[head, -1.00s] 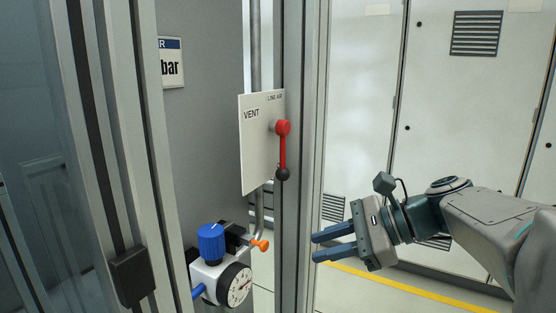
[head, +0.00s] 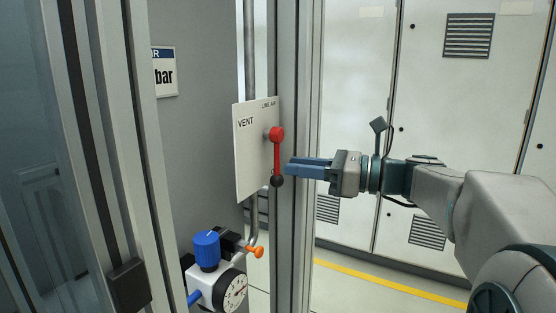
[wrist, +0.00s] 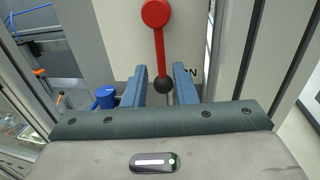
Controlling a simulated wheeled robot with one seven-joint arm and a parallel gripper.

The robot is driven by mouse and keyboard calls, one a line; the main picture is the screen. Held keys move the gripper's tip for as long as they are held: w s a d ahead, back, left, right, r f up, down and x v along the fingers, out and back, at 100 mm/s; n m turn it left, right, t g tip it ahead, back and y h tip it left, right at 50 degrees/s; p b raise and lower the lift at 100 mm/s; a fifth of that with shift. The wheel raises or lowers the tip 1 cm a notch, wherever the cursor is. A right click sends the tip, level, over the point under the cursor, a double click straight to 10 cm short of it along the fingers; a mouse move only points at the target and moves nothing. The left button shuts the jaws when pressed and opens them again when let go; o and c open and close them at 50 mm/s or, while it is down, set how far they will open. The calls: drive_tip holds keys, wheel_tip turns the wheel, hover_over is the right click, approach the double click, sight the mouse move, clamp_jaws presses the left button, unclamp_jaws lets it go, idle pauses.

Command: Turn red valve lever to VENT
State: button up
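The red valve lever (head: 277,154) hangs straight down from its red hub in front of a white plate (head: 252,165). The plate reads VENT at its upper left and LINE AIR at its upper right. The lever ends in a black knob (head: 277,181). My gripper (head: 290,169) is just right of the lever in the head view, with its blue fingers pointing at it. In the wrist view the fingers (wrist: 159,86) are apart, and the lever (wrist: 159,45) and black knob (wrist: 163,85) appear between them. I see no contact with either finger.
A regulator with a blue knob (head: 207,250), a gauge (head: 233,293) and an orange handle (head: 257,252) sits below the plate. A grey upright post (head: 291,230) stands behind the lever. White cabinets (head: 360,60) and open floor lie to the right.

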sight(277, 174)
drive_tip(key=x, duration=0.5)
drive_tip(key=shift+p, duration=0.35)
